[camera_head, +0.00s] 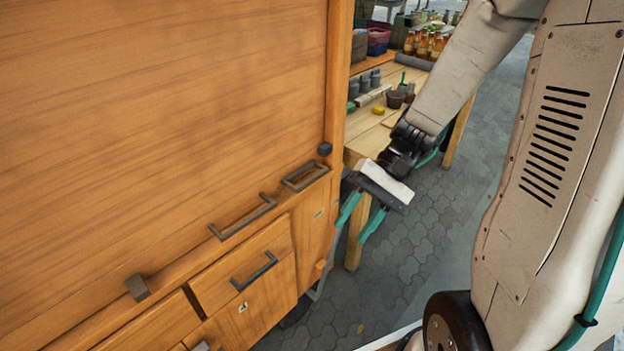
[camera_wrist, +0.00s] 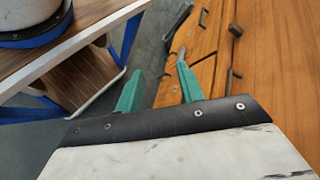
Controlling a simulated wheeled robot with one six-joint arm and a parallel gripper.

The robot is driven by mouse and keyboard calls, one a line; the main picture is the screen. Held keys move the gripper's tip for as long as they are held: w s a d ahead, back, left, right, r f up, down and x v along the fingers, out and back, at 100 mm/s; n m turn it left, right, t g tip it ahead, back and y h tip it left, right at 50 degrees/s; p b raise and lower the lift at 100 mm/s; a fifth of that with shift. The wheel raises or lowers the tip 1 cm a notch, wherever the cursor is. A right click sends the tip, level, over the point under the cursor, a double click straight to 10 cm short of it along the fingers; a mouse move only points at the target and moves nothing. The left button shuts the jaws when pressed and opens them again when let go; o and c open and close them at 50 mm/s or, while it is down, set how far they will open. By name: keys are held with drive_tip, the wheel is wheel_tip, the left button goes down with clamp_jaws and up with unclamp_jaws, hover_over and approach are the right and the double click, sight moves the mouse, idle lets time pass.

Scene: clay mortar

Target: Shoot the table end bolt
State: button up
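A large orange wooden panel (camera_head: 190,100) of a cart fills the left of the head view. Along its lower edge are a dark round knob (camera_head: 324,149), a rectangular dark handle (camera_head: 305,175), a long bar handle (camera_head: 243,217) and a dark block (camera_head: 137,287). Which of these fittings is the table end bolt I cannot tell. My gripper (camera_head: 351,233) is open and empty, its two teal fingers apart, to the right of the cart's end and pointing down toward it. In the wrist view the open fingers (camera_wrist: 158,65) show with the wooden face (camera_wrist: 285,60) and dark fittings beyond.
Drawers with a dark handle (camera_head: 254,270) sit below the panel. A wooden table (camera_head: 362,150) with jars and bottles stands behind my gripper. Grey paving (camera_head: 420,240) lies open beneath. In the wrist view, a blue-framed shelf (camera_wrist: 75,60) stands at the left.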

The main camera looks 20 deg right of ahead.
drive_tip(key=w+f+m+t+y, duration=0.3)
drive_tip(key=w+f+t+y, duration=0.15)
drive_tip(key=w, duration=0.25)
drive_tip(key=t+h, duration=0.1)
drive_tip(key=t, duration=1.1)
approach(315, 180)
drive_tip(key=x, duration=0.4)
drive_tip(key=shift+m, duration=0.4)
drive_tip(key=x, duration=0.7)
drive_tip(key=shift+s, duration=0.1)
